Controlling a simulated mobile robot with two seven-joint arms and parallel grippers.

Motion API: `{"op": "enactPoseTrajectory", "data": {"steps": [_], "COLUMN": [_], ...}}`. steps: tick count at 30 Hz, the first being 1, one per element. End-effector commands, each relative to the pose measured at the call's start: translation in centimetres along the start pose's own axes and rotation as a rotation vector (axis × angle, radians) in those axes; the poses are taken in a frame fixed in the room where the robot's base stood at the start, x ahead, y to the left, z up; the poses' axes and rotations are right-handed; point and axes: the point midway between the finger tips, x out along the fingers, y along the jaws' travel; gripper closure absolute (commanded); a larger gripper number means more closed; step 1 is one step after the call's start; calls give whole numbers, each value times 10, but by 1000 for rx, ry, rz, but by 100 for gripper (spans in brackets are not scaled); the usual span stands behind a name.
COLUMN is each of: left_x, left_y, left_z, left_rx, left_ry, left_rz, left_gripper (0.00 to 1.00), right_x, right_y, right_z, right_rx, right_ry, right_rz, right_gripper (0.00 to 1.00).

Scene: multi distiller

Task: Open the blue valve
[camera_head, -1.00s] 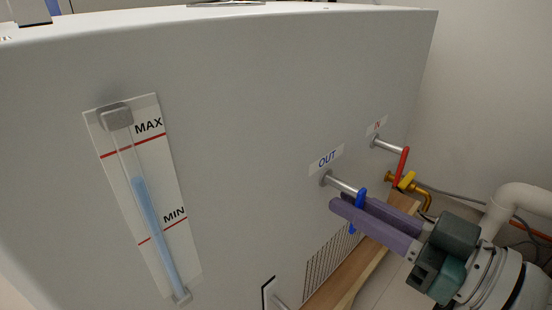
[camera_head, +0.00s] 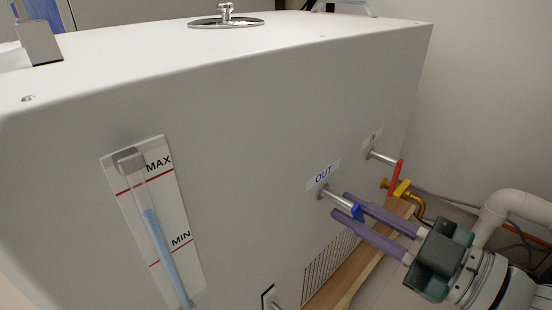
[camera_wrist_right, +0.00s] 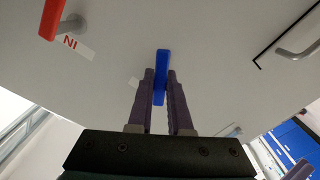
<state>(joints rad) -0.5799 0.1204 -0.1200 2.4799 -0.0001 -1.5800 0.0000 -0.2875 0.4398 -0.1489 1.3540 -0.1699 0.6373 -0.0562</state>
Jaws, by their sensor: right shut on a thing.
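The blue valve handle (camera_head: 357,212) sits on the end of the metal pipe stub beside the OUT label (camera_head: 323,174) on the white distiller's side. My right gripper (camera_head: 341,204) reaches in from the right with its purple fingers on either side of the handle, shut on it. In the right wrist view the blue handle (camera_wrist_right: 162,66) stands between the two fingers and sticks out past their tips. In the head view the handle is partly hidden by the fingers.
A red valve handle (camera_head: 397,177) and a brass fitting (camera_head: 401,188) are close behind the right gripper. A level gauge (camera_head: 153,215) is on the distiller's left part. A wooden surface (camera_head: 345,277) lies below.

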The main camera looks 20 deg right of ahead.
Motion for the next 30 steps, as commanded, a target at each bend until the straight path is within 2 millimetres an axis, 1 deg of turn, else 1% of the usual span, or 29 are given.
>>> {"op": "enactPoseTrajectory", "data": {"steps": [3, 18, 24, 30], "left_x": [-6, -17, -20, -21], "left_y": [0, -1, -1, -1], "left_z": [-2, -6, -6, -7], "left_rx": [0, 0, 0, 0], "left_ry": [0, 0, 0, 0], "left_rz": [0, 0, 0, 0], "left_gripper": [50, 50, 50, 50], "right_x": [0, 0, 0, 0], "right_y": [3, 12, 14, 16], "right_z": [-1, -4, -5, -7], "right_rx": [-111, -585, -756, -892], "right_ry": [-3, -2, -2, -2], "right_rz": [1, 0, -1, 0], "right_gripper": [100, 100, 100, 100]}}
